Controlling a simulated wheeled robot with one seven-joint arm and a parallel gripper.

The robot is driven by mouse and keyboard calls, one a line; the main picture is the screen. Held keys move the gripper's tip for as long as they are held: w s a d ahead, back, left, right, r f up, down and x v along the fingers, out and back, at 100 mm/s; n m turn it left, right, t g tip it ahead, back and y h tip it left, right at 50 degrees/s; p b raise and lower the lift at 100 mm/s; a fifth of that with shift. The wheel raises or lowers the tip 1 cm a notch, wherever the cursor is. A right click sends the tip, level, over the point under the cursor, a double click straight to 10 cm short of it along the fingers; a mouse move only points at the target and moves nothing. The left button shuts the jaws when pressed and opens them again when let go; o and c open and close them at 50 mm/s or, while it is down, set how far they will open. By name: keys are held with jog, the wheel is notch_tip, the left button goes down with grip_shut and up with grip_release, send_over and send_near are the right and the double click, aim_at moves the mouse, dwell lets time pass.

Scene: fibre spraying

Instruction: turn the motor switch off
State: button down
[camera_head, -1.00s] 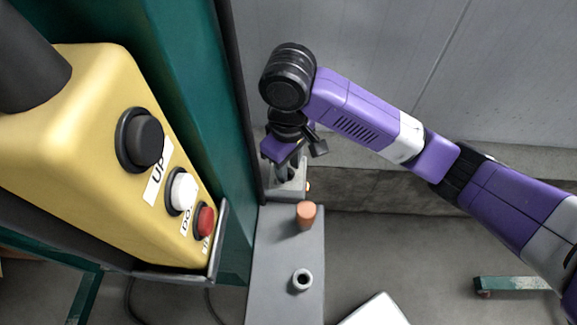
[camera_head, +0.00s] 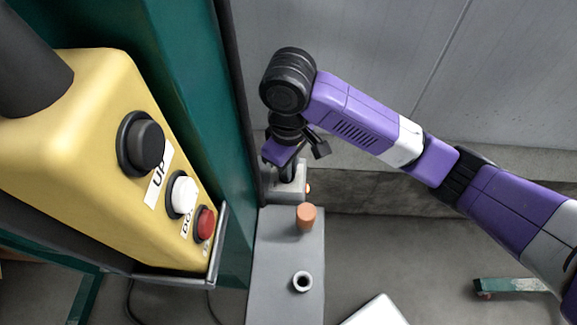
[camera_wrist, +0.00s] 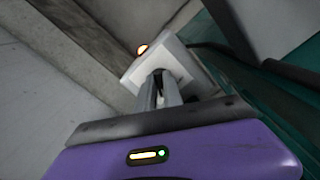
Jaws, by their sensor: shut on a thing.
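A yellow control box (camera_head: 75,150) with black, white and red buttons stands close on the left. A green column (camera_head: 205,120) is beside my gripper. A concrete wall is behind.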

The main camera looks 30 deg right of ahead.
jog(key=n, duration=0.6)
jog(key=shift+w+d+n, duration=0.1)
jog(key=shift+n, duration=0.3)
jog(key=n, duration=0.6)
jog(key=shift+w+b, duration=0.15)
jog(key=shift+b, duration=0.2)
jog(key=shift+n, duration=0.3)
jog(key=c, duration=1.5)
grip_release()
jog(key=shift+r+p, duration=0.7)
jog(key=shift+r, duration=3.2)
